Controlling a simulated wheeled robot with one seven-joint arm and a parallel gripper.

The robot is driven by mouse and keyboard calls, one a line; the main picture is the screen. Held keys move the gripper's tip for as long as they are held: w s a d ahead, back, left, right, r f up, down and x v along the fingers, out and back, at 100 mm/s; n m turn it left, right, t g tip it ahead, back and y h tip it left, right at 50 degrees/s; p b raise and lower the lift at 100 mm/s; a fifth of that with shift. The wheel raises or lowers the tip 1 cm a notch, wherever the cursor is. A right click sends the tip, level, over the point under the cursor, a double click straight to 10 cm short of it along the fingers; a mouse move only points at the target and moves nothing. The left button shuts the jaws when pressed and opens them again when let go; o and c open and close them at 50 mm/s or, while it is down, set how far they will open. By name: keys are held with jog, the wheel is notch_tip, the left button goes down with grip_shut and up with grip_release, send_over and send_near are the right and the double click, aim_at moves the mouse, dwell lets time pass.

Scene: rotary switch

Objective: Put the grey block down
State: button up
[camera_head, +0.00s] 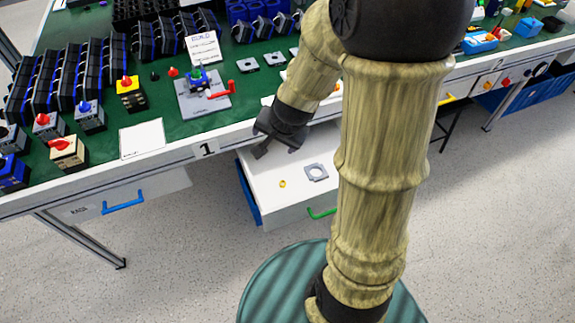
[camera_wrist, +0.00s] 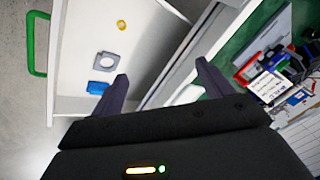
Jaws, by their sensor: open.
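A flat grey square block with a round hole (camera_head: 316,172) lies in the open white drawer. It also shows in the wrist view (camera_wrist: 108,63), to the left of my fingers and apart from them. My gripper (camera_head: 278,150) is over the back part of the drawer, close to the table's front edge. In the wrist view my gripper (camera_wrist: 162,72) has its two fingers spread wide, with nothing held between them.
The drawer (camera_head: 270,208) also holds a yellow ring (camera_head: 282,184) and a blue piece (camera_wrist: 97,88). Its green handle (camera_wrist: 37,44) is at the front. The green table (camera_head: 105,120) above carries switches, a grey plate fixture (camera_head: 190,103) and several dark bins.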

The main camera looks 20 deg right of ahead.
jog(key=s+r+n+g, duration=0.1)
jog(key=s+n+g, duration=0.1)
jog(key=s+n, duration=0.6)
jog(key=shift+s+a+r+n+g+h, duration=0.2)
jog(key=shift+s+n+g+h, duration=0.15)
jog(key=shift+s, duration=0.9)
jog(key=shift+w, duration=0.1)
